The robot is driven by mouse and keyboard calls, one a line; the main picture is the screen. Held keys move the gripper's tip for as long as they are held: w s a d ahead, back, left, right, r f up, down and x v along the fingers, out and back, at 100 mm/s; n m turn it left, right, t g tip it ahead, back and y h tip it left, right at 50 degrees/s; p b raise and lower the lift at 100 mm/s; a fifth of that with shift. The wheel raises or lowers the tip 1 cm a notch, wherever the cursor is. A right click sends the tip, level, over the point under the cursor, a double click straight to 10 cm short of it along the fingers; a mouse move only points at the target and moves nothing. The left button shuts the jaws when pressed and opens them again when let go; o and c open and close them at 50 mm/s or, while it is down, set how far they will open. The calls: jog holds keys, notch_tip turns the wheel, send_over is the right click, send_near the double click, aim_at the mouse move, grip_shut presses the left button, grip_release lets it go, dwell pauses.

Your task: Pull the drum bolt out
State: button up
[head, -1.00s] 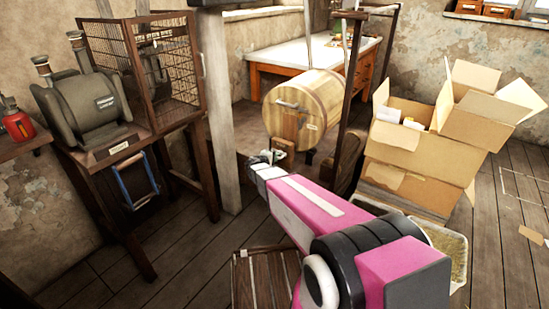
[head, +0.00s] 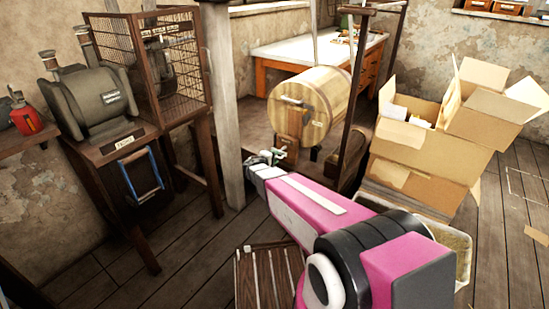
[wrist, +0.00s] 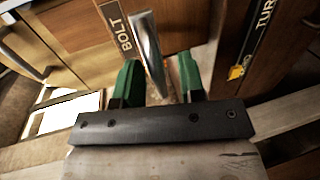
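The wooden drum (head: 318,95) lies on its side on a wooden stand in the head view, its round end facing me. In the wrist view a shiny metal bar, apparently the drum bolt (wrist: 148,48), stands beside a plate marked BOLT (wrist: 116,28). My gripper (wrist: 158,80) has green fingertips, one on each side of the bar's lower part. The fingers are apart, with a gap visible to the right of the bar. Whether the left finger touches the bar I cannot tell. In the head view my gripper (head: 272,157) is small, below the drum's front.
A second plate, partly reading TUR (wrist: 258,30), is on dark wood at right in the wrist view. A post (head: 222,100) stands left of the drum. Cardboard boxes (head: 420,155) are at right. A slatted crate (head: 268,278) is on the floor near my arm.

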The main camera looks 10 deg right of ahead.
jog(key=v, duration=1)
jog(key=shift+s+a, duration=0.25)
jog(key=shift+s, duration=0.05)
jog(key=s+d+f+m+g+y, duration=0.1)
jog(key=s+d+m+g+y, duration=0.65)
jog(key=s+d, duration=0.6)
jog(key=s+a+r+m+g+y, duration=0.2)
jog(key=s+g+y, duration=0.1)
jog(key=s, duration=0.2)
jog(key=shift+a+g, duration=0.2)
jog(key=shift+g, duration=0.15)
dwell(1.2)
